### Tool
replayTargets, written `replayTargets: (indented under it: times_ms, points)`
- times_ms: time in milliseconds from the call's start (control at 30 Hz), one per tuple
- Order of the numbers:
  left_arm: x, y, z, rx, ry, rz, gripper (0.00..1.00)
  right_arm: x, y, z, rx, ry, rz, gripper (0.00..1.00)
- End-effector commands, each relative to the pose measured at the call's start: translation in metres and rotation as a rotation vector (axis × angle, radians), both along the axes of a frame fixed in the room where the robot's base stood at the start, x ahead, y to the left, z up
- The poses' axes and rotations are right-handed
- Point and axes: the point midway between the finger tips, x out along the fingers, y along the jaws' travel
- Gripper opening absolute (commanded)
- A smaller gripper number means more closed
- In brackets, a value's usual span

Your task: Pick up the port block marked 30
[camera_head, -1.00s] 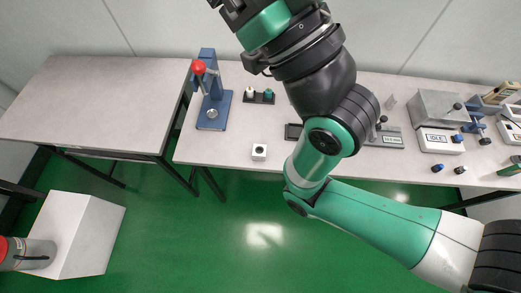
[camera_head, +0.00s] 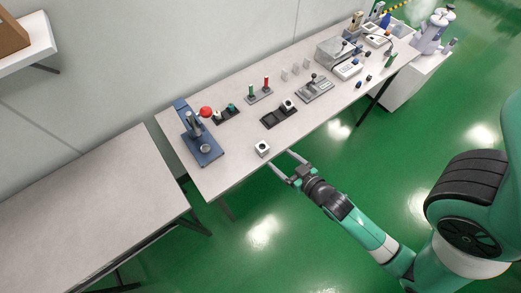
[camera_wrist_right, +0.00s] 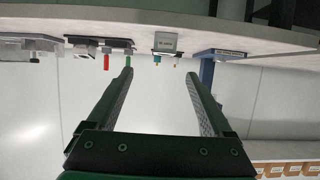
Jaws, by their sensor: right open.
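A white port block (camera_head: 262,148) with a dark round hole on top sits near the front edge of the long table. It shows upside down in the right wrist view (camera_wrist_right: 165,42), with small lettering on its face too blurred to read surely. A second pale block (camera_head: 287,105) sits on a black tray behind it. My right gripper (camera_head: 279,158) is open and empty. Its fingers point at the table edge beside the nearer block, without visible contact. In the wrist view the nearer block lies beyond the fingertips, between their lines. My left gripper is out of view.
A blue press (camera_head: 200,138) with a red knob stands left of the block. Behind are a black holder (camera_head: 228,117), a stand with red and green pegs (camera_head: 259,94) and the black tray (camera_head: 271,119). Another table (camera_head: 90,200) on the left is bare.

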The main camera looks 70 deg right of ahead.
Motion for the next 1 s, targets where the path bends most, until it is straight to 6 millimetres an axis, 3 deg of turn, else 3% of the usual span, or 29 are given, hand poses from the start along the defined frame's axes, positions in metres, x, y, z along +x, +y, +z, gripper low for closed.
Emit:
replayTargets:
  times_ms: [300, 533, 800, 1000]
  points:
    - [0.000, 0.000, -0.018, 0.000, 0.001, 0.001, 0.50, 0.044, -0.026, -0.023, 0.000, -0.001, 0.000, 0.85]
    - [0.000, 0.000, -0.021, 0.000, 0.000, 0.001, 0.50, 0.052, -0.030, -0.027, 0.000, -0.001, 0.001, 0.85]
    - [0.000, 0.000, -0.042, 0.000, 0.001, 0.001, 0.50, 0.087, -0.045, -0.046, 0.000, -0.001, 0.001, 0.85]
    - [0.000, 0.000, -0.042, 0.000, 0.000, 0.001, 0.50, 0.091, -0.048, -0.045, 0.001, -0.001, 0.001, 0.85]
